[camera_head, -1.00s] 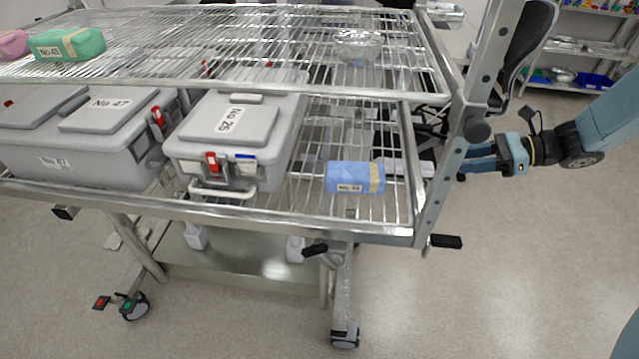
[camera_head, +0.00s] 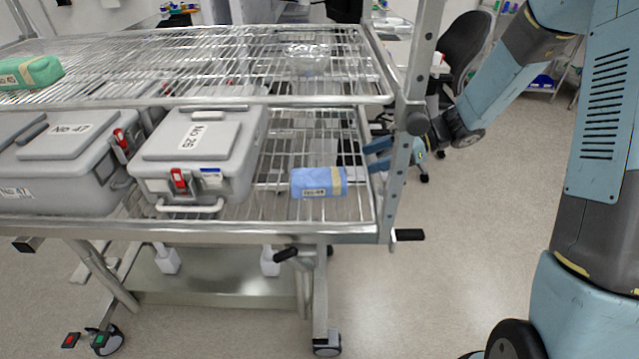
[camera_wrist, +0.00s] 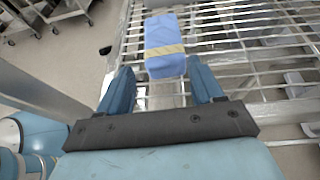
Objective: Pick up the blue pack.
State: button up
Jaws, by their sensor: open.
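The blue pack (camera_head: 313,182) is a small wrapped bundle with a beige tape band and a white label. It lies on the lower wire shelf (camera_head: 290,213), near its right end. In the wrist view the blue pack (camera_wrist: 162,36) lies just beyond my fingertips, roughly in line with the gap between them. My gripper (camera_wrist: 160,80) is open and empty, with its two blue fingers apart. In the head view my gripper (camera_head: 378,155) is at the right side of the rack, its fingers reaching past the upright post toward the pack. The post hides part of it.
A grey lidded box (camera_head: 190,150) stands left of the pack, with another grey box (camera_head: 60,155) beyond it. The upper wire shelf (camera_head: 225,70) holds a green pack (camera_head: 30,73) and a clear bowl (camera_head: 306,58). The rack's right post (camera_head: 410,130) stands close beside my gripper.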

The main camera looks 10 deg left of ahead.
aim_at(324, 174)
jog(key=o, duration=0.6)
jog(key=x, duration=0.7)
jog(key=shift+s+a+f, duration=0.1)
jog(key=shift+a, duration=0.15)
jog(key=shift+w+x, duration=0.15)
jog(key=shift+x, duration=1.3)
jog(key=shift+w+x, duration=0.15)
jog(key=shift+x, duration=1.3)
